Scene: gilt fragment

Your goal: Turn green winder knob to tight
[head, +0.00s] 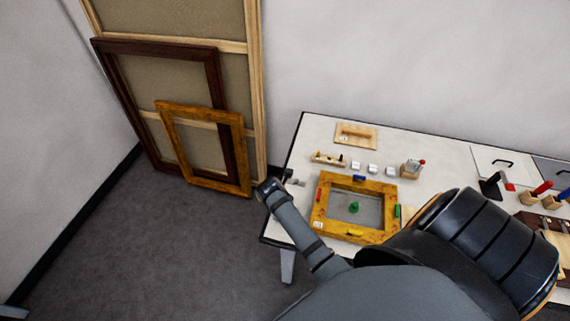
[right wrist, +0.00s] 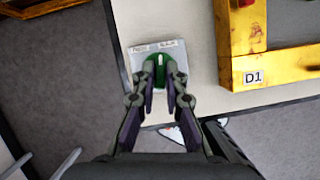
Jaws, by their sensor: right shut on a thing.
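The green winder knob (right wrist: 163,72) shows in the right wrist view. It has a white pointer line running up the picture. It sits on a pale grey plate (right wrist: 150,52) near the table's edge, with two small labels at the plate's far side, too blurred to read surely. My right gripper (right wrist: 161,90) is shut on the knob, one finger on each side. In the head view my right arm reaches the table's left edge, and its wrist largely hides the knob. My left gripper is not in view.
A gilt frame (head: 325,230), marked D1, lies right of the plate on the white table (head: 300,140). A green piece (head: 354,207) stands inside it. Small blocks and a wooden rack (head: 328,158) are behind. Larger frames (head: 243,150) lean against the wall at left.

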